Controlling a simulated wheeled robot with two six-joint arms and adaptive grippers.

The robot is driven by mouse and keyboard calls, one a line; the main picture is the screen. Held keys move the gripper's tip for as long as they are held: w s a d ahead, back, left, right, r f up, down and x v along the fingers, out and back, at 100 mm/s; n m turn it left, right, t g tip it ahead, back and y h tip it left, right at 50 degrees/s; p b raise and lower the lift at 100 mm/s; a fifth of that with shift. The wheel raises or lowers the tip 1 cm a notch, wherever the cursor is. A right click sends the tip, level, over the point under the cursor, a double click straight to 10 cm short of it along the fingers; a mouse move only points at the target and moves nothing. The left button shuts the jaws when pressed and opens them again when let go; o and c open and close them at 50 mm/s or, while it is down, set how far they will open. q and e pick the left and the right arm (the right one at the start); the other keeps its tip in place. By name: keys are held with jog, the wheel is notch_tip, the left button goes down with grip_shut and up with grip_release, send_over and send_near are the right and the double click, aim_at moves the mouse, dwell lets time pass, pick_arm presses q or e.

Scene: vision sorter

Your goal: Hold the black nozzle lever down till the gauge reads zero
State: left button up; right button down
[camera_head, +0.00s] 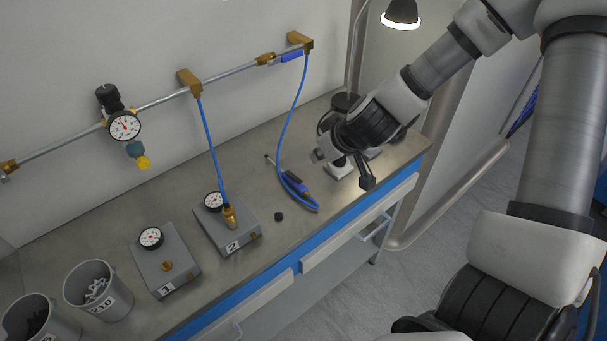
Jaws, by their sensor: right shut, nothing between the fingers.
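A blue air nozzle (297,186) with a thin dark tip lies on the bench, joined to a blue hose. Its black lever is too small to make out clearly. A round white gauge (124,126) with a red needle hangs on the wall pipe; its reading is too small to tell. Smaller gauges sit on block 1 (168,265) and block 2 (228,228). My right gripper (320,156) is shut and empty, above and to the right of the nozzle, apart from it. My left gripper is out of view.
A second blue hose (209,145) runs down to a brass fitting on block 2. Two grey bins (122,305) stand at lower left. A lamp (401,15) hangs at top right. The back of the bench is mostly clear.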

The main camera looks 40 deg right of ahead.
jog(key=b, duration=0.6)
send_over(298, 181)
jog(key=s, duration=0.2)
jog(key=f, duration=0.8)
jog(key=shift+w+d+f, duration=0.1)
jog(key=shift+d, duration=0.15)
notch_tip(298, 181, down, 3)
jog(key=shift+r, duration=0.2)
jog(key=shift+f+b, duration=0.3)
jog(key=shift+f, duration=0.4)
